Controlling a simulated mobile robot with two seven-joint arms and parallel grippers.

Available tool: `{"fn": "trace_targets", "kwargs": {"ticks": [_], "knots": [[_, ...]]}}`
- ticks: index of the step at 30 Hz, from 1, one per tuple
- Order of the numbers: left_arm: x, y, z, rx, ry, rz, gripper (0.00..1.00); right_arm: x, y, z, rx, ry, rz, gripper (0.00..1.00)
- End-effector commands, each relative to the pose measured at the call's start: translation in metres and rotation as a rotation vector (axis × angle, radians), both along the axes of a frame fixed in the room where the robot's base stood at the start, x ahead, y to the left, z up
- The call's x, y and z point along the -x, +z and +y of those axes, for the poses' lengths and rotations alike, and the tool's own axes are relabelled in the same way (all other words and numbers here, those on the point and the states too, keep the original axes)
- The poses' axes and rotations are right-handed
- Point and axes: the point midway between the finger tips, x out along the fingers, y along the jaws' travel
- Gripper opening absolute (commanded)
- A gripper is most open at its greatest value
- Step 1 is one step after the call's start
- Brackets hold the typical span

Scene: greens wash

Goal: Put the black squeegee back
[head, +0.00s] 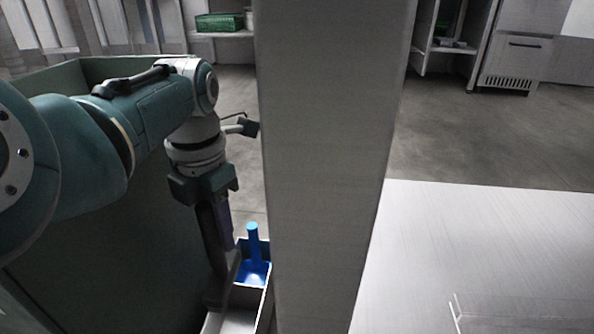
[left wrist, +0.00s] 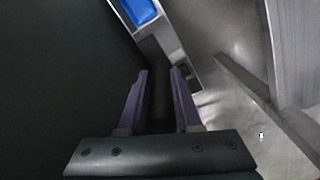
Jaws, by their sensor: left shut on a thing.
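My left gripper (head: 216,222) points down at the end of its arm in the head view and is shut on the black squeegee (head: 220,288). The squeegee hangs below the fingers over the near part of a narrow white holder (head: 267,298). I cannot tell whether it touches the holder's floor or wall. In the left wrist view the dark squeegee handle (left wrist: 161,98) lies between the purple fingers (left wrist: 160,75). My right gripper is not in view.
A blue scoop (head: 253,248) stands in the holder's far compartment. A large dark green bin or panel (head: 120,215) is left of the holder. A grey post (head: 328,160) stands close on the right, and a pale worktop (head: 480,245) lies beyond it.

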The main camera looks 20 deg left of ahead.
Motion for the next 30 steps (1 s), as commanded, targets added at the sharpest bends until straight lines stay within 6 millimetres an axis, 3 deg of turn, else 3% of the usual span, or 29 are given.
{"fn": "trace_targets", "kwargs": {"ticks": [7,30], "knots": [[-0.003,-0.001,-0.001,0.002,-0.007,0.001,0.0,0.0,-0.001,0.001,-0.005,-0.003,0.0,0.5],[-0.002,-0.086,-0.001,0.0,-0.007,0.001,0.0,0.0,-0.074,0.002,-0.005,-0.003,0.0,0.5]]}}
